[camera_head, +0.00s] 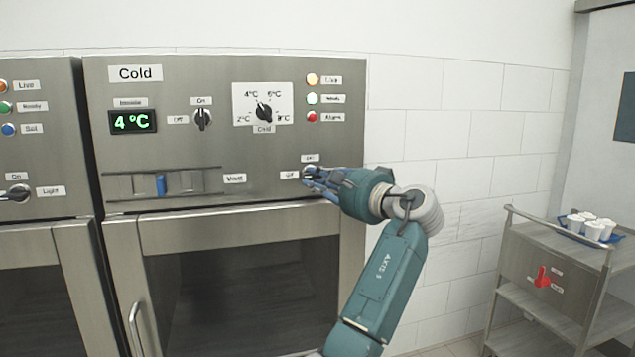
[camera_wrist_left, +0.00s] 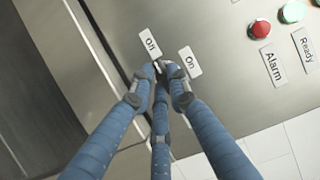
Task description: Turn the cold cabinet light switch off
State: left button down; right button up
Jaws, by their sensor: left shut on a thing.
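The cold cabinet (camera_head: 215,80) carries a "Cold" label and a green 4 °C display. Its light switch, a small knob (camera_wrist_left: 160,66) at the lower right of the panel, is mostly hidden by the fingers. An "On" label (camera_head: 309,158) sits above it and an "Off" label (camera_head: 290,175) to its left. In the left wrist view the "Off" (camera_wrist_left: 150,43) and "On" (camera_wrist_left: 189,61) plates flank the fingertips. My left gripper (camera_head: 309,176) is shut on the knob, with its blue fingers around it. Which way the knob points cannot be told. My right gripper is not in view.
Another knob (camera_head: 203,118), the temperature dial (camera_head: 264,111) and a blue vent slider (camera_head: 160,185) are on the same panel. Red alarm lamp (camera_head: 312,117) is above the gripper. A neighbouring cabinet (camera_head: 40,85) stands left. A trolley (camera_head: 545,245) with white cups stands right.

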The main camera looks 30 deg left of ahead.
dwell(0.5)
pick_arm(q)
jog(key=c, duration=1.7)
grip_release()
jog(key=shift+o, duration=0.2)
jog(key=v, duration=1.2)
